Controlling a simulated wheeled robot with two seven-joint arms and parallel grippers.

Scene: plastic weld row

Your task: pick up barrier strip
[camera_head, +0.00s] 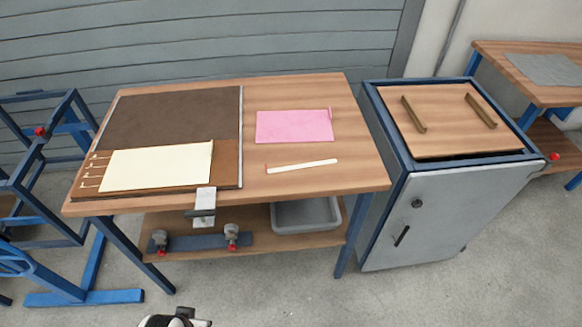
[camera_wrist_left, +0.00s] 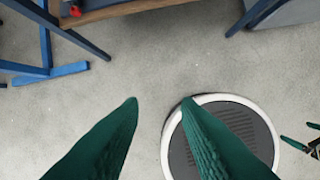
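A thin cream strip (camera_head: 302,166), which looks like the barrier strip, lies flat near the front of the wooden bench (camera_head: 355,165), slightly tilted up toward the right. A pink sheet (camera_head: 294,126) lies behind it. My left gripper (camera_wrist_left: 160,101) shows in the left wrist view with its two green fingers apart and nothing between them. It hangs over the floor, in front of the bench and away from the strip. My right gripper (camera_wrist_left: 303,134) shows small at the right edge of that view, its green fingertips apart, with no object seen between them.
A brown board (camera_head: 170,118) with a cream sheet (camera_head: 157,167) covers the bench's left half. A metal clamp (camera_head: 205,199) sits at its front edge. A grey bin (camera_head: 307,214) stands on the lower shelf. A grey cabinet (camera_head: 440,215) stands to the right.

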